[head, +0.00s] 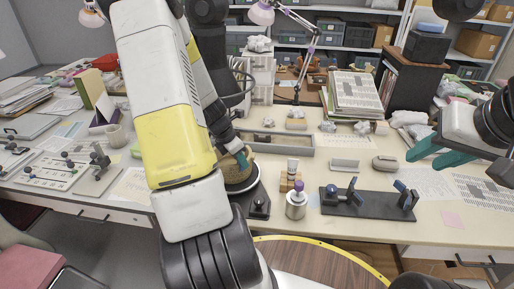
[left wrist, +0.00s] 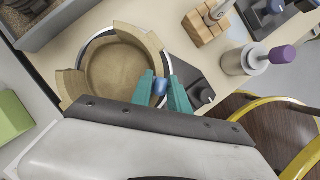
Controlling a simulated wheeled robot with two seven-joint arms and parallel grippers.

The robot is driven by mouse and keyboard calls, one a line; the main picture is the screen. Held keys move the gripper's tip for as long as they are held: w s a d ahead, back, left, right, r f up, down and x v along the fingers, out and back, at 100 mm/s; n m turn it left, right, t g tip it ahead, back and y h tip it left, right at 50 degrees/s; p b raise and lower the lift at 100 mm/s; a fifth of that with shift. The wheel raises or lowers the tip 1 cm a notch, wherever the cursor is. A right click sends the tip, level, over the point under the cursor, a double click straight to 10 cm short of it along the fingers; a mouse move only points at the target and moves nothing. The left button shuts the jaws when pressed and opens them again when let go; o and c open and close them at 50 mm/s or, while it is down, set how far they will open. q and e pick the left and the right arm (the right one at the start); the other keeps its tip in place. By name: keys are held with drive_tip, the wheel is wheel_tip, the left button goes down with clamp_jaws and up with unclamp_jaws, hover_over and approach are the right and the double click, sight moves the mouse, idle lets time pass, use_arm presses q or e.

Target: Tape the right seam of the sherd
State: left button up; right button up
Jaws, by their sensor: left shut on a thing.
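A tan, round vessel (left wrist: 115,68) with a broken, uneven rim stands on a round turntable (left wrist: 83,48). Raised wall pieces show at its upper right (left wrist: 138,38) and left (left wrist: 70,85); I cannot tell which is the loose sherd. In the head view the vessel (head: 236,174) is partly hidden behind my left arm. My left gripper (left wrist: 164,88), with teal fingers, is shut on a small blue piece (left wrist: 160,86), possibly tape, at the vessel's right rim. Contact with the rim is unclear. My right gripper (head: 437,153) is open and empty, above the table's right side.
A purple-capped bottle (head: 296,206) and a wooden block (head: 288,184) stand right of the turntable. A dark stand with blue clamps (head: 370,204) lies further right. A long grey tray (head: 290,148) is behind the vessel. Papers (head: 425,184) lie at the right.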

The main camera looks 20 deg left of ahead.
use_arm(q)
drive_tip(key=o, duration=0.9)
drive_tip(key=shift+r, duration=0.1)
drive_tip(key=v, duration=0.7)
drive_tip(key=shift+s+a+r, duration=0.15)
drive_tip(key=shift+s+r, duration=0.05)
drive_tip(key=shift+r, duration=0.05)
